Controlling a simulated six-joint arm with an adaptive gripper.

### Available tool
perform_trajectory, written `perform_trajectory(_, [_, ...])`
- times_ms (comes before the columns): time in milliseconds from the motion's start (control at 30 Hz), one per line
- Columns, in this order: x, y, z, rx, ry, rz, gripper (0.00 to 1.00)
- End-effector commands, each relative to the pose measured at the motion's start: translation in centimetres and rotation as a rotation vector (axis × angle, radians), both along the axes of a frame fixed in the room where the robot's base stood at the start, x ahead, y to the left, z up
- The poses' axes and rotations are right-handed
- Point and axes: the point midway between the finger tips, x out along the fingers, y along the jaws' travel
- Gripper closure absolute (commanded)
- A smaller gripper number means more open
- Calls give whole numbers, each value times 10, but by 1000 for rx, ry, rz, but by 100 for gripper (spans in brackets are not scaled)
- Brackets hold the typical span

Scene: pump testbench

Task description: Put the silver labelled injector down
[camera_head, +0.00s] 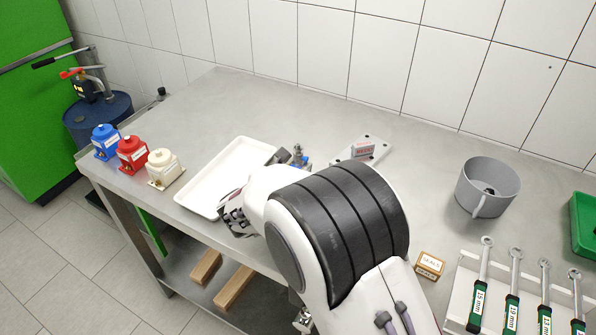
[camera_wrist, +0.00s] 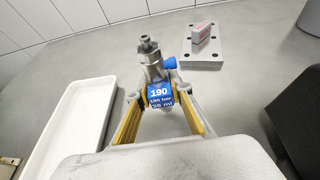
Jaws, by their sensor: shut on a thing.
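The silver injector (camera_wrist: 151,62) with a blue label reading 190 is between the fingers of my gripper (camera_wrist: 159,108) in the wrist view. The gripper is shut on it, and the injector stands roughly upright with its silver nozzle up. In the head view, the injector (camera_head: 298,155) shows only in small part behind my arm, near the right side of the white tray. Most of my gripper (camera_head: 284,157) is hidden there by the arm. I cannot tell whether the injector touches the table.
A white tray (camera_head: 206,205) lies to the left. A metal plate with holes (camera_head: 378,147) carries a small labelled block (camera_head: 362,147). Blue, red and cream bottles (camera_head: 132,154) stand at the left edge. A grey pot (camera_head: 487,187), seals box (camera_head: 429,265) and wrench rack (camera_head: 462,290) are right.

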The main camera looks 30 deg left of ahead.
Motion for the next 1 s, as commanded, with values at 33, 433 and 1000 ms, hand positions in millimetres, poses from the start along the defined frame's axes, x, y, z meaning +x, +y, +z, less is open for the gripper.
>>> perform_trajectory(33, [0,1,8,4,-4,1,100])
perform_trajectory(433, [0,0,64,5,-3,0,100])
perform_trajectory(1000, [0,0,86,1,-2,1,100])
